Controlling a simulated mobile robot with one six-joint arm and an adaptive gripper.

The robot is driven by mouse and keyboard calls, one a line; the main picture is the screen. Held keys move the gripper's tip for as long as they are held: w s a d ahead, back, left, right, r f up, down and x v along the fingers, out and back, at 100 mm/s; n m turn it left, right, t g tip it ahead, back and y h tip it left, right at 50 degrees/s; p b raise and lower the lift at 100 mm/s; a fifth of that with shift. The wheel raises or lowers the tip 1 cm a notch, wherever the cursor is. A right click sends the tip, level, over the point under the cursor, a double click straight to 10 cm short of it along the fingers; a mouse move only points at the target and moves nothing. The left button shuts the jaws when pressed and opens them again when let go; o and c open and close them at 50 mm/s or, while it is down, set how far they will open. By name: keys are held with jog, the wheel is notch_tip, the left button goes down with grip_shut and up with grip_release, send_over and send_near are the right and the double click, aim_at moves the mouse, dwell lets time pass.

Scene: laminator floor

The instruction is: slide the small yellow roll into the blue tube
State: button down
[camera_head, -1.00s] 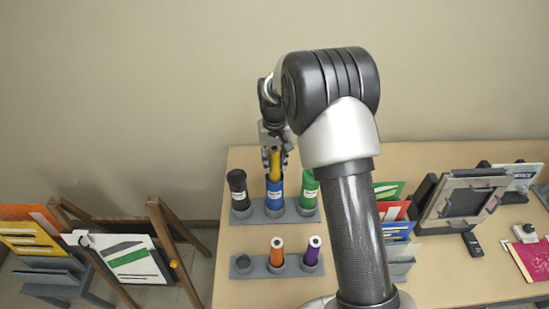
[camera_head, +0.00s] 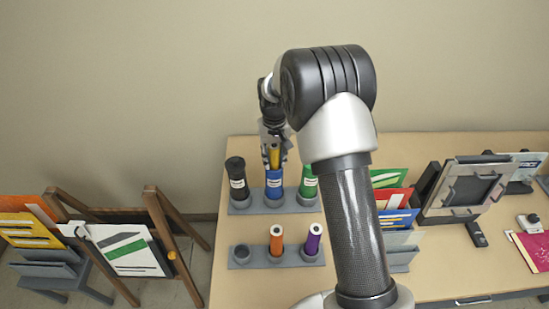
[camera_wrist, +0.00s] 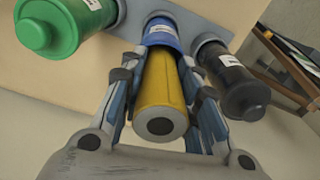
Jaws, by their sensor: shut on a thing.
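The yellow roll (camera_head: 274,156) is upright in my gripper (camera_head: 274,148), above the blue tube (camera_head: 274,184). In the wrist view the roll (camera_wrist: 161,92) lies between the two fingers of my gripper (camera_wrist: 163,90), which is shut on it. The roll's far end meets the mouth of the blue tube (camera_wrist: 161,33) and seems to be inside it; how deep is hidden. The blue tube stands in the middle of the rear grey rack (camera_head: 256,209).
A black tube (camera_head: 236,178) and a green tube (camera_head: 309,186) stand close on either side. In front, another rack (camera_head: 239,257) holds an orange roll (camera_head: 276,240) and a purple roll (camera_head: 313,239); its left socket is empty. Coloured folders (camera_head: 390,200) stand right of my arm.

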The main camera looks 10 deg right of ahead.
jog(key=shift+s+f, duration=0.25)
jog(key=shift+f, duration=0.2)
jog(key=shift+s+f, duration=0.2)
jog(key=shift+f, duration=0.25)
jog(key=c, duration=1.5)
grip_release()
jog(key=shift+c, duration=0.2)
jog(key=o, duration=0.4)
jog(key=shift+w+f, duration=0.15)
jog(key=shift+w, duration=0.15)
notch_tip(320, 180, up, 13)
jog(key=shift+w+f, duration=0.1)
jog(key=shift+f, duration=0.1)
